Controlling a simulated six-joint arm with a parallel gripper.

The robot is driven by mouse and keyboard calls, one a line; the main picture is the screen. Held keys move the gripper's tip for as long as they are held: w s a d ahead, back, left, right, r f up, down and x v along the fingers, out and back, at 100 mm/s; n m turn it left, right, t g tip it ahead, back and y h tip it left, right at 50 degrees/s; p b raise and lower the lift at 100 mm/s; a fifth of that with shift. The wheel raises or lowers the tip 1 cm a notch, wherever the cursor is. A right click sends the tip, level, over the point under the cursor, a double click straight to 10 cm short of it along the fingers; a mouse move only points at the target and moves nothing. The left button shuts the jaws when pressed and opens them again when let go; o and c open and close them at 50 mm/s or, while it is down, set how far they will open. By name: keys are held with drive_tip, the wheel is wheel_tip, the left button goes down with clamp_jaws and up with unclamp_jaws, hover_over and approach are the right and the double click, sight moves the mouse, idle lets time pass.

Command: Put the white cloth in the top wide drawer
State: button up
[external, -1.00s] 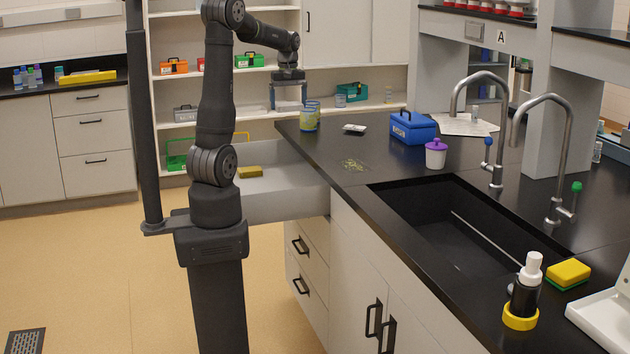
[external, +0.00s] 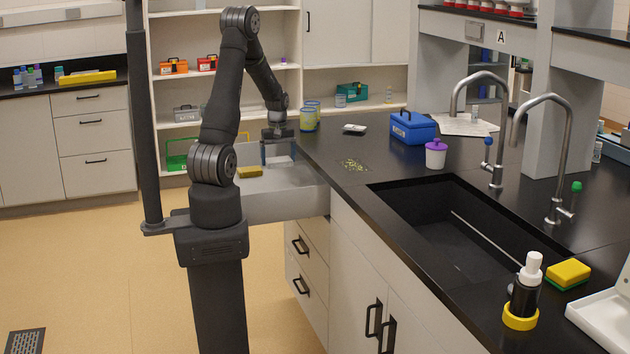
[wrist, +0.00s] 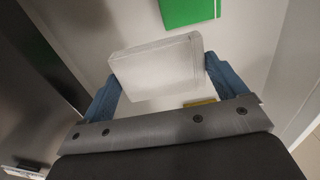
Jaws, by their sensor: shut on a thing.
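My gripper (external: 278,150) is shut on the white cloth (wrist: 158,68), a pale folded block held between the blue fingers in the wrist view. In the external view the cloth (external: 281,162) hangs below the gripper, over or just inside the top wide drawer (external: 285,204). The drawer is pulled out to the left of the counter. Its near wall hides part of the interior, so I cannot tell whether the cloth touches the bottom.
A yellow sponge (external: 250,172) lies in the drawer, left of the cloth. The wrist view shows a flat green item (wrist: 192,10) beyond the cloth.

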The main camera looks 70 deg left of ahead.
drive_tip(key=shift+s+a+f, duration=0.1)
drive_tip(key=shift+a+f, duration=0.1)
drive_tip(key=shift+f, duration=0.25)
hover_over(258, 188)
drive_tip(key=f, duration=0.6)
drive_tip(key=shift+a+f, duration=0.25)
drive_tip(key=shift+f, duration=2.15)
drive_tip(key=o, duration=0.7)
drive_tip(key=shift+f, duration=0.15)
wheel_tip(258, 188, up, 12)
